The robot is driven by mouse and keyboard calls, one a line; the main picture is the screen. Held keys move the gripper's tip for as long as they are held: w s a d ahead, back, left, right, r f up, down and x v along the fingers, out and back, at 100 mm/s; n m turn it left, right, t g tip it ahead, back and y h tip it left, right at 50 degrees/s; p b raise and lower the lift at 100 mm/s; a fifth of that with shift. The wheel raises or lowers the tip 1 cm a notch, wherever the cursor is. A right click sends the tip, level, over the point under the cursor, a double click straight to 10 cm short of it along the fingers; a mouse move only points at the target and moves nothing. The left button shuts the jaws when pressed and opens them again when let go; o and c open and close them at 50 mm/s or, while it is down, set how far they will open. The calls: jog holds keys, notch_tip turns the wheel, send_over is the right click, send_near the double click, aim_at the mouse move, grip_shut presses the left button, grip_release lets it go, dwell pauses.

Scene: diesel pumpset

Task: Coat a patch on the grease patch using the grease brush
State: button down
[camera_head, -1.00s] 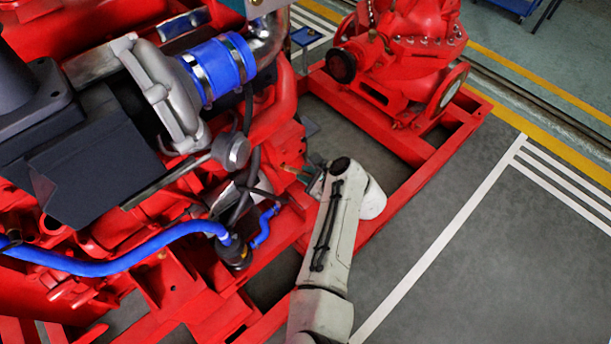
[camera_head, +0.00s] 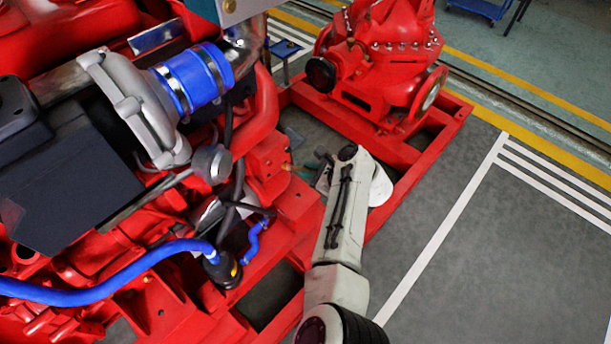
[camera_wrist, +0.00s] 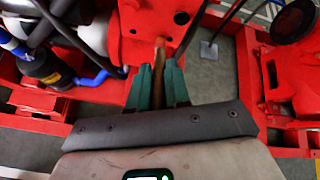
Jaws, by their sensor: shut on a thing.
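The grease brush (camera_wrist: 160,58) shows in the wrist view as a thin brown handle between the two green fingers of my gripper (camera_wrist: 158,78). My gripper is shut on it. The brush points away from my wrist toward a red plate (camera_wrist: 140,22) with dark holes. Its tip overlaps that plate in the picture; I cannot tell if they touch. In the head view my gripper (camera_head: 322,174) is beside the red block (camera_head: 270,162) at the engine's end, with the small brush (camera_head: 292,168) pointing at it. I cannot make out a distinct grease patch.
The engine with a blue-sleeved pipe (camera_head: 192,80) and a blue hose (camera_head: 110,265) fills the left. A red pump (camera_head: 385,55) stands beyond on the red base frame (camera_head: 415,150). Grey floor (camera_head: 500,250) at the right is open.

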jog(key=w+d, duration=0.1)
jog(key=w+d+b, duration=0.1)
jog(key=w, duration=0.1)
jog(key=shift+d+r, duration=0.1)
dwell(0.3)
